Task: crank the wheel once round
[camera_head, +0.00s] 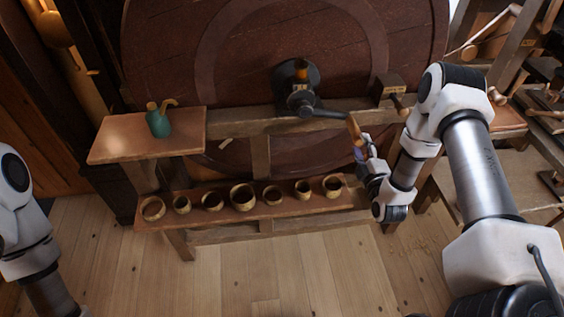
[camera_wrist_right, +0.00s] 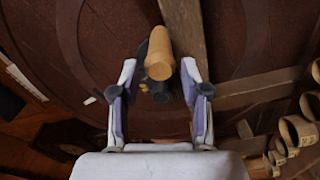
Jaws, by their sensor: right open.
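The big dark red wooden wheel (camera_head: 240,60) stands upright at the back of the head view. A dark metal crank hub (camera_head: 297,88) sits low on it, with a crank arm (camera_head: 325,112) reaching right to a light wooden handle (camera_head: 354,130). My right gripper (camera_head: 363,150) is just below the handle. In the right wrist view, the handle (camera_wrist_right: 158,55) shows between the fingertips of my right gripper (camera_wrist_right: 158,72). The fingers are spread, with gaps on both sides of the handle. My left arm shows at the left edge; its gripper is out of view.
A green jug (camera_head: 158,122) stands on a small wooden shelf (camera_head: 115,150) at left. A low bench (camera_head: 290,212) below the wheel holds several wooden cups (camera_head: 243,197). A wooden beam (camera_head: 240,124) crosses in front of the wheel. The plank floor in front is clear.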

